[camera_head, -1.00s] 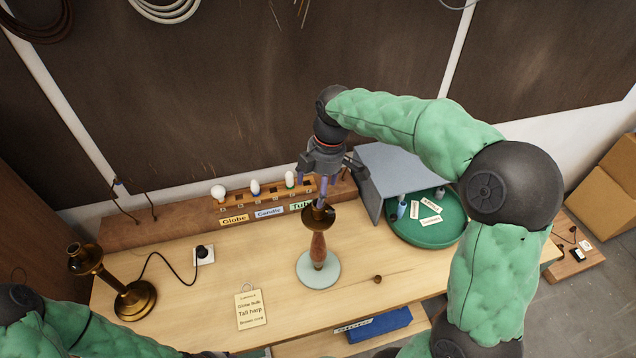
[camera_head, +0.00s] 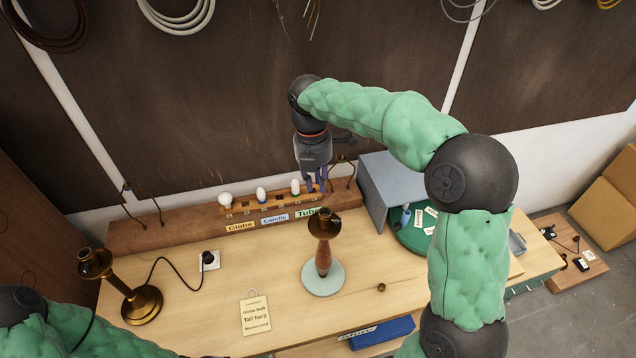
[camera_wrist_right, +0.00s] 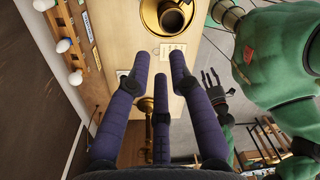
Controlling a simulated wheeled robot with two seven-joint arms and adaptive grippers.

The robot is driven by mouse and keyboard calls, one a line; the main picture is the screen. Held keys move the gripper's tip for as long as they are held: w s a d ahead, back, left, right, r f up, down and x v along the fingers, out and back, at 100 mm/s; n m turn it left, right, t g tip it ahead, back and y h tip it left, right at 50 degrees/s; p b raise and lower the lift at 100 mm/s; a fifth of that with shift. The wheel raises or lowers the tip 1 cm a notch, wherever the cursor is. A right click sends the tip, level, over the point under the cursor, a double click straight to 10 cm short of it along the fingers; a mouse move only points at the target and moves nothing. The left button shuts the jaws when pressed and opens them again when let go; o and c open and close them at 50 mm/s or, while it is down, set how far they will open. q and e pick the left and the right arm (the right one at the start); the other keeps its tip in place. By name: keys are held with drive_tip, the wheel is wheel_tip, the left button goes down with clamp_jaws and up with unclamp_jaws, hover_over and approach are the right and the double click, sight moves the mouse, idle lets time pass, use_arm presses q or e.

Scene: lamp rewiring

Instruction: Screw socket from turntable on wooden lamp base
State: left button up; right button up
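The wooden lamp base (camera_head: 322,262) stands upright on a pale round disc (camera_head: 325,282) in the middle of the bench. A dark brass socket (camera_head: 324,222) sits on its top, and shows from above in the right wrist view (camera_wrist_right: 171,18). I cannot tell whether it is fully screwed down. My right gripper (camera_head: 316,186) is behind and above the lamp, near the bulb rack. Its fingers are apart and empty in the right wrist view (camera_wrist_right: 163,65). My left gripper (camera_wrist_right: 211,80) is spread open and empty. The green turntable (camera_head: 412,240) is partly hidden by my right arm.
A brass lamp (camera_head: 143,303) stands at the left. A rack (camera_head: 270,205) holds several bulbs close below my right gripper. A grey panel (camera_head: 392,182) stands beside the turntable. A tag (camera_head: 255,314), a wall outlet (camera_head: 209,260) and a small brass part (camera_head: 381,287) lie on the bench.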

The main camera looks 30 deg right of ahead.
sight(325, 219)
drive_tip(key=f, duration=0.8)
drive_tip(key=shift+s+d+p, duration=0.2)
drive_tip(key=shift+s+p, duration=0.1)
drive_tip(key=shift+s, duration=0.05)
drive_tip(key=shift+d+f, duration=0.15)
drive_tip(key=shift+f, duration=0.6)
clamp_jaws()
drive_tip(key=m, duration=0.4)
drive_tip(key=shift+d+m, duration=0.3)
drive_tip(key=m, duration=0.3)
drive_tip(key=shift+d+m+y, duration=0.3)
